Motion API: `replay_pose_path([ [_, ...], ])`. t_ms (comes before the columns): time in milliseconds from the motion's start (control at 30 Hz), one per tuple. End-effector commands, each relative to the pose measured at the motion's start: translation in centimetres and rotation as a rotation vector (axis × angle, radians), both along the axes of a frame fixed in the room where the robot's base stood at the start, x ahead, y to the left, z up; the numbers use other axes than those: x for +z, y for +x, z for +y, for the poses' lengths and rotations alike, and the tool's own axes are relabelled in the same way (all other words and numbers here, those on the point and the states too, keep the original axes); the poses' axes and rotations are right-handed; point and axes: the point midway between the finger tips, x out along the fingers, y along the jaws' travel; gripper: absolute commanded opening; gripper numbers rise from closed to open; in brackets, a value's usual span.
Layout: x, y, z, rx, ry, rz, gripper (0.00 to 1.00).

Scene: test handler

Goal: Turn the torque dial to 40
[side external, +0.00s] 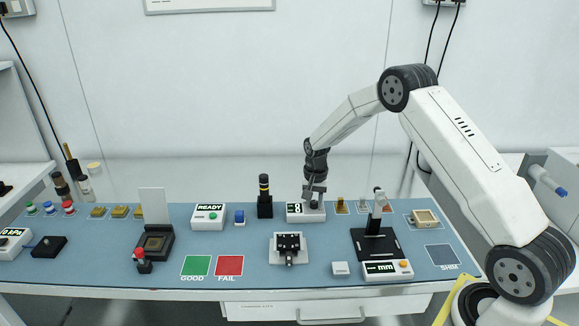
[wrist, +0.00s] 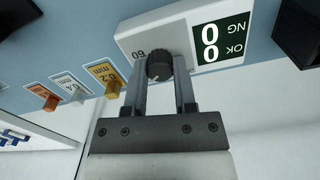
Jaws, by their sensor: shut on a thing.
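The dial is a dark ribbed knob (wrist: 160,66) on a white box (wrist: 133,37), which also stands at the back of the mat in the side view (side external: 293,218). A printed "60" shows beside the knob, upside down in the wrist view; other scale marks are hidden, and the dial's setting cannot be read. The box's dark display (wrist: 221,38) shows two zeros beside "OK" and "NG". My gripper (side external: 314,198) reaches down to the box from above. In the wrist view its two fingers (wrist: 160,78) are shut on the knob, one on each side.
Orange, silver and yellow pieces (wrist: 112,86) with size labels sit close beside the box. A black post (side external: 265,197) stands left of it. A black fixture (side external: 289,246) is in front, and a black stand (side external: 376,240) is to the right.

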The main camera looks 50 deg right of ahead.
Motion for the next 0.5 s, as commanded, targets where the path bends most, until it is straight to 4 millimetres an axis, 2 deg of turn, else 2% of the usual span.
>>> replay_pose_path([
  [500,0.02,-0.03,0.05,-0.07,0.001,0.002,0.0],
])
